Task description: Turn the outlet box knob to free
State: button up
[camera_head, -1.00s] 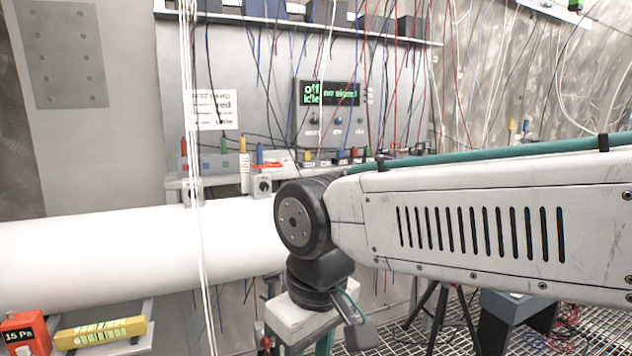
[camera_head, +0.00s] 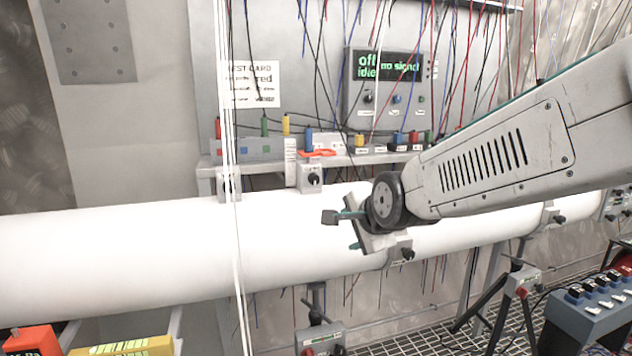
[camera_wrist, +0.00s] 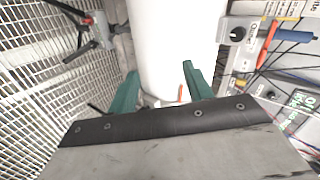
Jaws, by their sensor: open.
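A grey box with a black knob (camera_head: 313,179) sits on top of the white pipe (camera_head: 150,240) at its back edge, below an orange piece. The same box shows in the wrist view, its knob (camera_wrist: 237,34) at upper right beside a label too small to read surely. I cannot tell the knob's setting. My gripper (camera_head: 345,231) is in front of the pipe, to the right of and below this box, fingers pointing left. In the wrist view my gripper (camera_wrist: 161,86) has its two green fingers spread apart with the pipe beyond them, touching no knob.
Another knobbed box (camera_head: 401,251) is on the pipe just behind my gripper, partly hidden. A panel with a green-lettered display (camera_head: 386,67) stands at the back. Hanging wires and pale cords (camera_head: 232,200) cross the view. A blue switch box (camera_head: 592,305) is at lower right.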

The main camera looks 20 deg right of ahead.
jog(key=w+r+m+t, duration=0.1)
jog(key=w+m+t, duration=0.2)
jog(key=w+m, duration=0.4)
jog(key=m+t, duration=0.4)
jog(key=m, duration=0.2)
send_near(315, 179)
jog(key=w, duration=0.9)
jog(key=shift+w+a+f, duration=0.1)
jog(key=shift+w+f, duration=0.05)
jog(key=shift+f, duration=0.05)
jog(key=c, duration=1)
